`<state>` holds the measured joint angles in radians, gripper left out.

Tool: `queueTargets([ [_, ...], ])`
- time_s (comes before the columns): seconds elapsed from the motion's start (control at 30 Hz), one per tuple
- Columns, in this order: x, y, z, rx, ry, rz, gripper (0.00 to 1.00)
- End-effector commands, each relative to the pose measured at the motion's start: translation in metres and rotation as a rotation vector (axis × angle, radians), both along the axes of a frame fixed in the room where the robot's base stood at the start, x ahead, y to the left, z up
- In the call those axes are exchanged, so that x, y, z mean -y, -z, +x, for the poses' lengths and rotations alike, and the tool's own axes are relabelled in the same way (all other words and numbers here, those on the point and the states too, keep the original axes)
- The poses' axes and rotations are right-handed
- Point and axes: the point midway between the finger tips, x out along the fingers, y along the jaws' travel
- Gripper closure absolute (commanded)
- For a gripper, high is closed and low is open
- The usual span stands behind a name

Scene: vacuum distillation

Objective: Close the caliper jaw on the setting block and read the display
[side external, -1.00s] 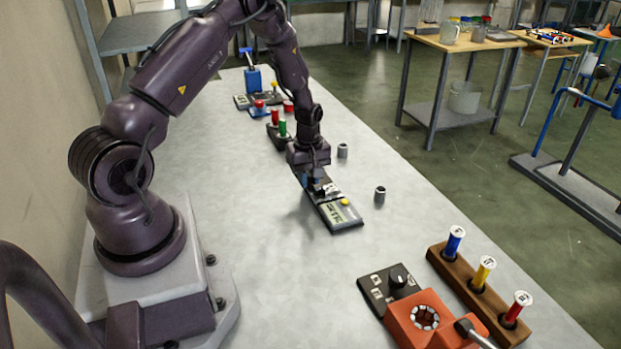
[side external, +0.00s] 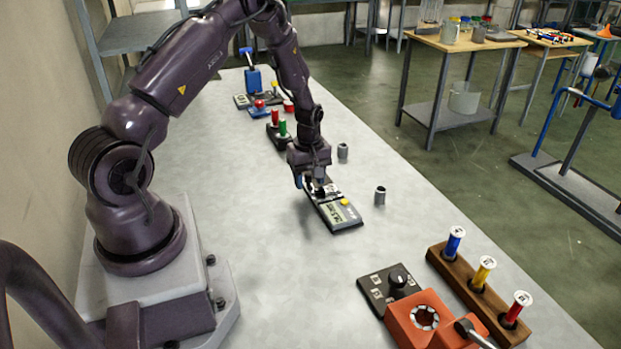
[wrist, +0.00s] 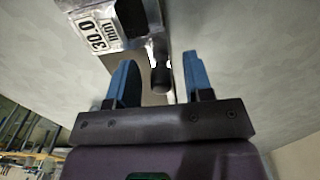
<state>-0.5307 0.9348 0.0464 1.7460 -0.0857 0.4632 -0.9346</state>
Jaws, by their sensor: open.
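The caliper device (side external: 338,211) lies on the grey table below my gripper, with a display and a yellow button at its near end. In the wrist view, the setting block (wrist: 99,35) carries a label reading "30.0 mm" and sits beside metal caliper parts (wrist: 188,30). A dark rounded knob (wrist: 160,78) shows between my fingers in the picture. My gripper (wrist: 157,80) has two blue fingers standing apart, one on each side of the knob, with gaps between. In the side view, my gripper (side external: 311,184) is low over the far end of the device. The display digits are too small to read.
Two small grey cylinders (side external: 380,195) (side external: 343,151) stand right of the device. An orange fixture (side external: 415,318) and a wooden rack (side external: 470,285) with coloured plugs are at the near right. Red and green buttons (side external: 278,128) stand behind.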

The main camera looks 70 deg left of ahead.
Motion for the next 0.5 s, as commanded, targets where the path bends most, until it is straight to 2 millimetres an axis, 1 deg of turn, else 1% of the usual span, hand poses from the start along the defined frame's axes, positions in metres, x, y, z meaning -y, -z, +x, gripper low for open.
queueTargets([
  [0.2, -0.001, -0.003, 0.000, 0.001, -0.001, 0.002, 0.53],
  [0.5, -0.001, -0.026, 0.000, 0.002, -0.001, 0.002, 0.53],
])
